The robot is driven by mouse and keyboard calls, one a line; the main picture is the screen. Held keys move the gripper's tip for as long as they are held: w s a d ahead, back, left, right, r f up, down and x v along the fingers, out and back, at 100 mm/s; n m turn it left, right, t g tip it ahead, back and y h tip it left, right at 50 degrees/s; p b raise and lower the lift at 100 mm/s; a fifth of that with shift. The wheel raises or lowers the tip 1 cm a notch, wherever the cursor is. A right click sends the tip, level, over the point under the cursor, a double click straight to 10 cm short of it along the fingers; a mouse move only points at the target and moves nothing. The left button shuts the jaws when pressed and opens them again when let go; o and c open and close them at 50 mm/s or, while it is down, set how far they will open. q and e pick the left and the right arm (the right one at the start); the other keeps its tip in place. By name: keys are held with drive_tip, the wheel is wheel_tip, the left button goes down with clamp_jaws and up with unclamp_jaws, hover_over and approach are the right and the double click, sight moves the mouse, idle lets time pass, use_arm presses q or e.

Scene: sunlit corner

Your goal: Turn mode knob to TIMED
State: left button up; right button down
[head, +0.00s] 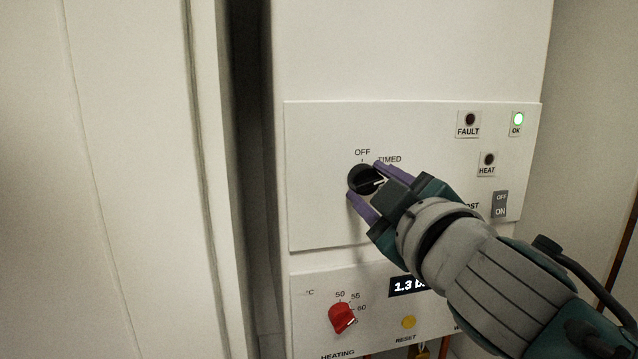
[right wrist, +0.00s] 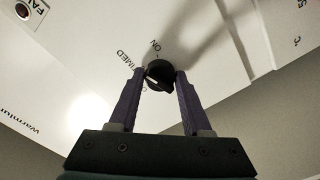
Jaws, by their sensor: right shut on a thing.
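The mode knob (head: 358,181) is a round black knob on the white upper panel. The OFF label stands above it and the TIMED label to its upper right. A pale mark on the knob runs to the right and slightly up, below the TIMED label; my gripper partly covers that side. My right gripper (head: 367,183) is shut on the knob, with one purple finger on its upper right and one on its lower left. The right wrist view shows the knob (right wrist: 159,73) between the two fingertips (right wrist: 158,77), with TIMED and ON printed near it. My left gripper is not in view.
The upper panel also carries FAULT (head: 469,124), OK (head: 517,123) and HEAT (head: 487,163) lamps, the OK one lit green, and an OFF/ON switch (head: 500,204). Below are a red heating knob (head: 342,317), a display (head: 408,286) and a yellow reset button (head: 408,322).

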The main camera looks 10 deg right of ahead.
drive_tip(key=shift+n, duration=1.1)
drive_tip(key=shift+c, duration=1.8)
unclamp_jaws()
drive_tip(key=shift+s, duration=0.6)
drive_tip(key=s+b, duration=0.1)
drive_tip(key=s, duration=0.7)
drive_tip(key=shift+s+d, duration=0.2)
drive_tip(key=shift+s, duration=0.15)
